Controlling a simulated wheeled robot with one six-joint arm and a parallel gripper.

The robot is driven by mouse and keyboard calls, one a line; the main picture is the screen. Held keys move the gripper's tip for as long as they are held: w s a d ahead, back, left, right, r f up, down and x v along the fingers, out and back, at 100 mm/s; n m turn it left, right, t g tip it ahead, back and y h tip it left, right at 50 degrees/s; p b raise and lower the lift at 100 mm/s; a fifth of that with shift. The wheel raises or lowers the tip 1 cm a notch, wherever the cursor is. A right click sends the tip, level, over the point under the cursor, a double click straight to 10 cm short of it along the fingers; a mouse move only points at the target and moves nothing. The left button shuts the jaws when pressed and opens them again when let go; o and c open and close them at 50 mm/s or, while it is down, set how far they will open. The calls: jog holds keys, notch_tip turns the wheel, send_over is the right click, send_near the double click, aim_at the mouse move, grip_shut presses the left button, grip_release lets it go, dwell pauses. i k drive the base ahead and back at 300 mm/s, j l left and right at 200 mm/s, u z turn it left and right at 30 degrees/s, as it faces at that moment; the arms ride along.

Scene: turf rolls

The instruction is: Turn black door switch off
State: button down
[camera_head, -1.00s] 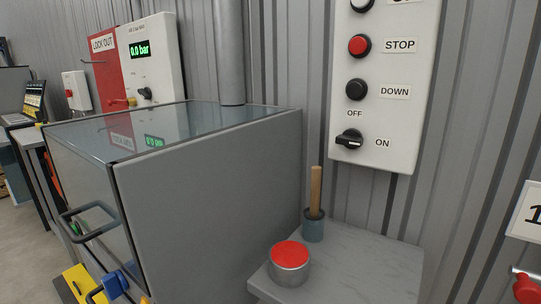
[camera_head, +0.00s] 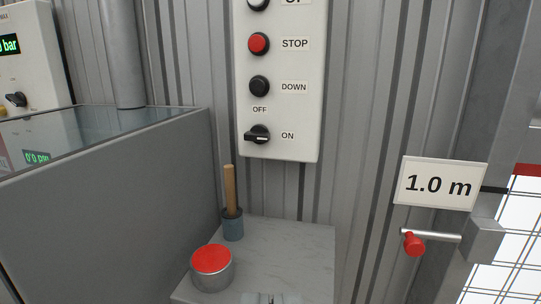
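The black door switch (camera_head: 257,135) is a rotary knob at the bottom of a white control panel (camera_head: 286,147) on the corrugated wall. Its handle lies about level, in line with the ON label to its right. The OFF label sits just above it. Nothing touches the switch. A small grey metal part (camera_head: 270,298) shows at the bottom edge of the picture. It may be the top of my gripper, but it is cut off and its fingers cannot be seen.
Below the panel is a grey marble-like table (camera_head: 290,250) with a red-topped metal can (camera_head: 211,268) and a blue-grey cup (camera_head: 233,226) with a wooden handle. A grey cabinet (camera_head: 110,210) stands left. A red-handled valve (camera_head: 413,243) and "1.0 m" sign (camera_head: 439,184) are right.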

aim_at(259, 134)
jog(key=j, duration=0.45)
jog(key=k+j, duration=0.15)
jog(key=j, duration=0.7)
jog(key=k+u, duration=0.05)
jog(key=k, duration=0.05)
